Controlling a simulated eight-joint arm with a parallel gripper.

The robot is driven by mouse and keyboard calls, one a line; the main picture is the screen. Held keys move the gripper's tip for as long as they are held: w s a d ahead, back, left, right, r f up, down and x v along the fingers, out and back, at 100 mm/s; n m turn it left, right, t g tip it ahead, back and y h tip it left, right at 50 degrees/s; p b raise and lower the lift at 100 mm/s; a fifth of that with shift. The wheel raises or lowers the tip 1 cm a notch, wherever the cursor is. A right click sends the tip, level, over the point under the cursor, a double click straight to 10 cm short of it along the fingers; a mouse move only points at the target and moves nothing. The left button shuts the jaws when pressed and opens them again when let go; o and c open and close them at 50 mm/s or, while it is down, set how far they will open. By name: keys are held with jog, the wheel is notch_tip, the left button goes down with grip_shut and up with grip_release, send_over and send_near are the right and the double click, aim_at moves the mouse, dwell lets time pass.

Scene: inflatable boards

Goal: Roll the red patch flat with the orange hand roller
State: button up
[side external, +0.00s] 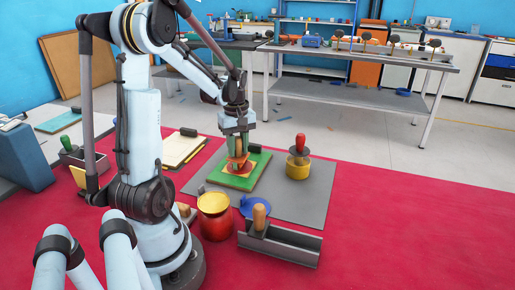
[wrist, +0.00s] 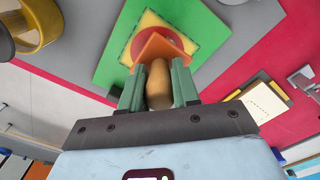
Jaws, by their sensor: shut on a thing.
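My gripper (side external: 237,143) is shut on the wooden handle (wrist: 160,88) of the orange hand roller (wrist: 160,46), with a green finger on each side of the handle. The roller's orange part (side external: 238,166) is over the green board (side external: 255,167); I cannot tell whether it touches. In the wrist view the green board (wrist: 112,62) carries a yellow square (wrist: 192,38) with the round red patch (wrist: 160,31) inside it. The orange part hides the near portion of the patch.
The board lies on a grey mat (side external: 310,205) on the red tabletop (side external: 400,225). A yellow ring-shaped item with a red handle (side external: 298,165) stands right. A red-and-yellow pot (side external: 215,217) and a grey tray (side external: 290,247) are in front. A clipboard (side external: 183,150) lies behind left.

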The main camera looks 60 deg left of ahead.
jog(key=shift+s+a, duration=1.05)
jog(key=shift+w, duration=0.1)
jog(key=shift+w+d, duration=1.35)
jog(key=shift+d, duration=0.1)
jog(key=shift+w+d+f, duration=0.1)
jog(key=shift+w+d, duration=0.55)
jog(key=shift+w, duration=0.05)
notch_tip(320, 180, up, 7)
